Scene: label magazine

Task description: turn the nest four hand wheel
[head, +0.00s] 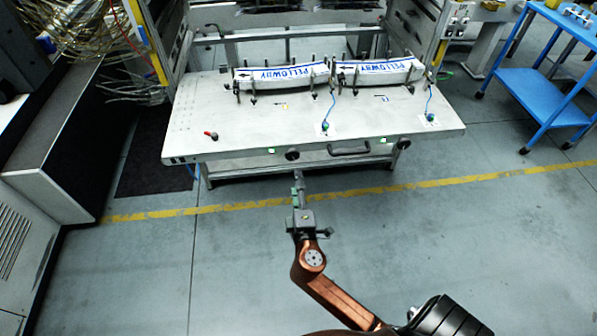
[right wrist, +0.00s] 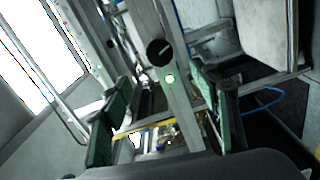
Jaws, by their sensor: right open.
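Two black hand wheels sit on the front edge of the white table, one near the middle (head: 292,154) and one at the right (head: 403,143). I cannot read which nest number either carries. My right gripper (head: 298,180) is just in front of the edge, below the middle wheel in the head view. In the right wrist view a black hand wheel (right wrist: 160,52) with a pale line on its face lies ahead, between and beyond the green finger pads. The right gripper (right wrist: 161,88) is open, with nothing between its fingers. My left gripper is out of view.
A grey bar handle (head: 348,151) lies between the wheels, and green lights (head: 271,150) dot the edge. Long white labelled packs (head: 280,75) stand among pins on the table (head: 230,130). A blue cart (head: 540,90) stands at right. The floor in front is clear.

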